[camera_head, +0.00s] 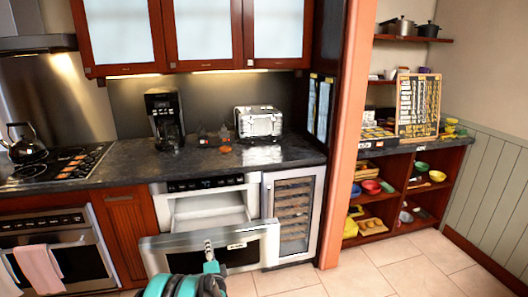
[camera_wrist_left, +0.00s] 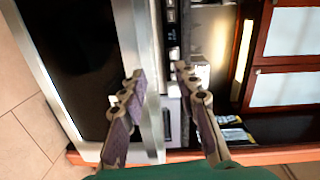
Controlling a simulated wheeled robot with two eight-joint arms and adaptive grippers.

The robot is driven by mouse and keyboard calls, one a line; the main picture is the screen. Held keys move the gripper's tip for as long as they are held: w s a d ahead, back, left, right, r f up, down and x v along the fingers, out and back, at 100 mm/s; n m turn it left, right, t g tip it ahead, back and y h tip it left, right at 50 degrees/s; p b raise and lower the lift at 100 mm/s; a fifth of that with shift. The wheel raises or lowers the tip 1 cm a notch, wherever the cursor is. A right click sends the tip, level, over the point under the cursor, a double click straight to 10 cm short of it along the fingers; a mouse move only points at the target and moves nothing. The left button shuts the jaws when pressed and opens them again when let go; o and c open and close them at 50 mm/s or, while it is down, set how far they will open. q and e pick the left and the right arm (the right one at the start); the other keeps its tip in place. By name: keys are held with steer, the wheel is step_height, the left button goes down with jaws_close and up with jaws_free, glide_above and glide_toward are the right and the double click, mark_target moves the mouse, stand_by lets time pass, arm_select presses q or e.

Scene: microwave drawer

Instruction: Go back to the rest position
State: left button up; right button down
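The microwave drawer (camera_head: 225,240) is pulled open below the counter, with its pale inside showing behind the front panel. My left gripper (camera_head: 208,245) is in front of the drawer's front panel, near its top edge in the picture. In the left wrist view the gripper's two fingers (camera_wrist_left: 161,78) are spread apart with nothing held between them. The drawer front (camera_wrist_left: 85,60) fills the left of that view, and its pale edge lies between the fingers in the picture. I cannot tell whether a finger touches it. My right gripper is not in view.
The dark counter (camera_head: 110,175) holds a coffee maker (camera_head: 164,118), a toaster (camera_head: 258,123) and a kettle (camera_head: 22,145). A wine cooler (camera_head: 292,215) stands right of the drawer, beside an orange post (camera_head: 344,150). Tiled floor (camera_head: 380,270) is clear at the lower right.

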arm_select(q)
steer(key=s+a+r+n+g, duration=0.3)
steer(key=s+r+n+g, duration=0.35)
steer(key=s+r, duration=0.9)
steer(key=s+d+f+n+g+h, duration=0.1)
steer(key=s+d+n+h, duration=0.1)
steer(key=s, duration=0.6)
steer(key=s+d+f+n+g+h, duration=0.1)
steer(key=s+d, duration=0.3)
steer(key=s, duration=0.5)
steer(key=s+d+f+n+g+h, duration=0.1)
steer(key=s+d+f+n+h, duration=0.1)
steer(key=s, duration=0.7)
steer(key=shift+s+d+f+n+h, duration=0.3)
steer(key=shift+d+n, duration=0.15)
steer(key=shift+n, duration=0.2)
steer(key=shift+w+r, duration=0.1)
